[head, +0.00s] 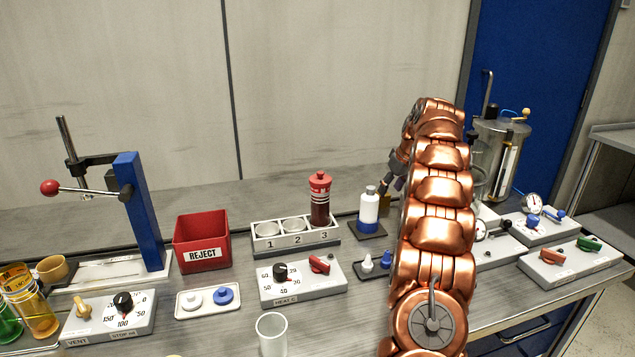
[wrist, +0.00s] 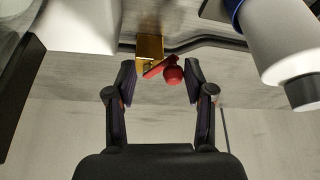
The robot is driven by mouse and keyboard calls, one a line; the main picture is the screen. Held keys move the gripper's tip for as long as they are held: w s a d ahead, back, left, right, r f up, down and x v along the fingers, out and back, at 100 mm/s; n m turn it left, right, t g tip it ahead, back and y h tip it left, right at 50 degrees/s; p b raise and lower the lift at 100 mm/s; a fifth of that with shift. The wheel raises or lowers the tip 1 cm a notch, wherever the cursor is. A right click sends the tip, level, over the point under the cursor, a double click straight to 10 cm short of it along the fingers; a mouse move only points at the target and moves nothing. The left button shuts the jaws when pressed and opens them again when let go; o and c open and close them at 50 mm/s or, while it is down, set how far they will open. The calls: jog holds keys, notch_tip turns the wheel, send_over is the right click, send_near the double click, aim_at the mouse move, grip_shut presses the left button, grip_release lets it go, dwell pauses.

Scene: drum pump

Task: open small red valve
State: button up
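The small red valve shows in the wrist view as a red lever with a round red knob (wrist: 174,75) on a brass block (wrist: 150,47). A dark hose or pipe runs at the block's level. My gripper (wrist: 160,76) is open, with one finger on each side of the lever and knob. I see a gap between each fingertip and the red parts. In the head view my gripper (head: 392,183) is small and partly hidden by my copper arm, beside the white bottle. The brass block (head: 383,206) just shows below it, and the red lever cannot be made out there.
A white bottle with a blue band (head: 369,210) stands close by, also in the wrist view (wrist: 275,40). A three-hole rack (head: 290,248) holds a red-capped bottle (head: 320,199). A red reject bin (head: 202,239) and control boxes stand to the left. A clear cup (head: 272,335) stands in front.

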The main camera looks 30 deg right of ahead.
jog(key=shift+v, duration=3.9)
jog(key=s+a+r+g+y+p, duration=0.1)
jog(key=a+r+p, duration=0.1)
jog(key=a, duration=1.2)
jog(key=s+a+r+g+y+p, duration=0.1)
jog(key=a+r+p, duration=0.1)
jog(key=a, duration=1.3)
jog(key=shift+r+n+g, duration=0.3)
jog(key=shift+r, duration=0.2)
